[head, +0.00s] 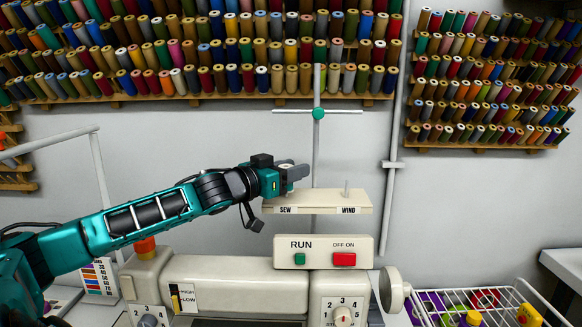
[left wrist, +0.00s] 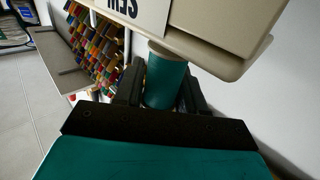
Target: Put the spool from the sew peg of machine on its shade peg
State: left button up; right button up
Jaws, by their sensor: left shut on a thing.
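The machine's spool stand (head: 318,201) has a plate marked SEW on the left and WIND on the right. My left gripper (head: 290,173) is over the SEW end, its fingers level, shut on a teal spool. The spool (left wrist: 165,80) shows in the left wrist view between the two dark fingers (left wrist: 160,92), its pale end close against the plate. I cannot tell whether it touches the plate. The sew peg is hidden by the spool and gripper. The wind peg (head: 346,190) is bare. My right gripper is not in view.
Wall racks (head: 225,98) and (head: 490,147) hold rows of spools in many colours. A thread stand pole (head: 317,140) with a crossbar rises behind the plate. The RUN panel (head: 318,252) is below. A wire basket (head: 480,305) is at the lower right.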

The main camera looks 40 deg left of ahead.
pick_arm(q)
jog(key=shift+f, duration=0.7)
dwell(0.6)
jog(key=o, duration=1.1)
jog(key=shift+o, duration=0.5)
jog(key=o, duration=0.5)
jog(key=shift+s, duration=0.1)
jog(key=shift+s+r+p, duration=0.25)
jog(key=shift+s, duration=0.35)
jog(key=shift+s+r+p, duration=0.25)
jog(key=shift+s, duration=0.35)
jog(key=shift+s+a+r+p, duration=0.1)
jog(key=shift+s+r+p, duration=0.2)
jog(key=shift+p, duration=0.35)
jog(key=shift+s+r+p, duration=0.1)
jog(key=shift+s+p, duration=0.25)
jog(key=shift+p, duration=0.3)
jog(key=shift+s+a+r+p, duration=0.1)
jog(key=shift+s+p, duration=0.5)
jog(key=shift+p, duration=0.3)
